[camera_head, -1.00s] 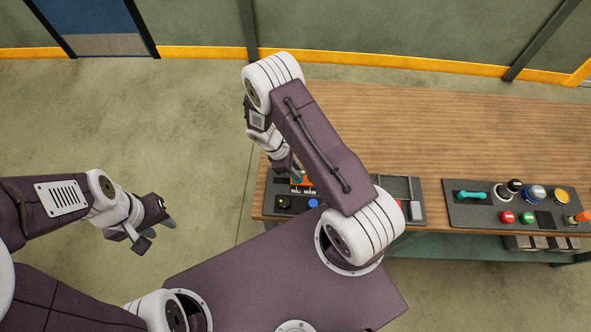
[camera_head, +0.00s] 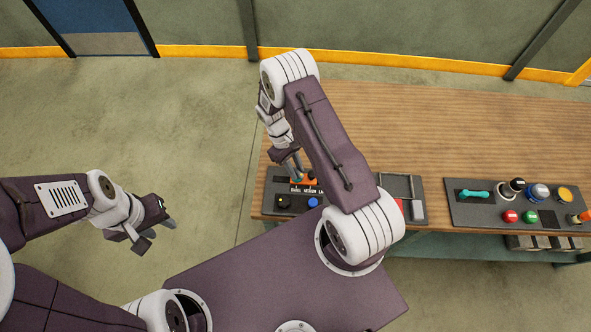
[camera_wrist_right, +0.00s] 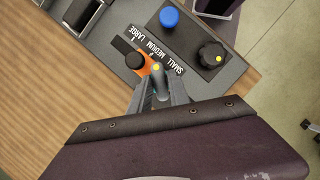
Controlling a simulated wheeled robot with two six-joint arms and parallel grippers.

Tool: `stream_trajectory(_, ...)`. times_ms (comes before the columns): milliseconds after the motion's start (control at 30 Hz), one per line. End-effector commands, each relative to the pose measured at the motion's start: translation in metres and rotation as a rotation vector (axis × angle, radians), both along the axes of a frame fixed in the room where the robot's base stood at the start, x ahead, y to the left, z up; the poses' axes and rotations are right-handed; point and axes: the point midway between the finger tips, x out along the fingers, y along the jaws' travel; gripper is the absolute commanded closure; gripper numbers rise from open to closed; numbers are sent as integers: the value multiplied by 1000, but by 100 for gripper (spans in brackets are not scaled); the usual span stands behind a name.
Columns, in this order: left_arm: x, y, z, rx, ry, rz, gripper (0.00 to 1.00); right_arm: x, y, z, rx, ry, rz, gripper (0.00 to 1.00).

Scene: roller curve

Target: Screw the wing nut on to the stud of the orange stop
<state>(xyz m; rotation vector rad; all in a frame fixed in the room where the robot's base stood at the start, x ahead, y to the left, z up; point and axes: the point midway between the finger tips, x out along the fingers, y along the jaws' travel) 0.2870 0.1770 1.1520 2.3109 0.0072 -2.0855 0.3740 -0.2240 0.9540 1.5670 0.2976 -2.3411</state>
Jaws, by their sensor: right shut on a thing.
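The orange stop (camera_head: 303,181) sits on the left panel, behind the size labels. It also shows in the right wrist view (camera_wrist_right: 146,65), partly hidden by my fingers and a black knob (camera_wrist_right: 135,60). My right gripper (camera_wrist_right: 159,88) points down over the stop, shut on a small grey upright piece with a yellow spot on top, which I take as the wing nut (camera_wrist_right: 158,80). I cannot tell how it sits on the stud, which is hidden. My left gripper (camera_head: 157,233) is open and empty, off to the left above the floor.
A second panel (camera_head: 468,213) with a teal handle and several buttons lies to the right. The wooden tabletop (camera_head: 420,130) behind is clear.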

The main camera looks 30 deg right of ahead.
Motion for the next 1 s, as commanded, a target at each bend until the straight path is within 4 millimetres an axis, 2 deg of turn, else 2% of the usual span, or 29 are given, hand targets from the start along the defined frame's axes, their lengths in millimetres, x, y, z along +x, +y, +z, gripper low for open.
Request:
stream_trajectory(200,0,0,0,0,0,0,64,-1,1,1,1,1,-10,100)
stream_trajectory(367,0,0,-6,0,0,0,64,-1,0,0,0,3,-257,100)
stream_trajectory(567,0,0,-5,0,0,0,64,-1,1,1,1,4,-263,100)
stream_trajectory(633,0,0,-8,0,0,0,64,-1,0,-1,0,5,-402,100)
stream_trajectory(733,0,0,-6,0,0,0,64,-2,-1,1,0,8,-744,100)
stream_trajectory(800,0,0,-5,0,0,0,64,-2,0,2,-1,8,-879,100)
stream_trajectory(1000,0,0,-5,0,0,0,64,-2,2,1,-1,10,-910,100)
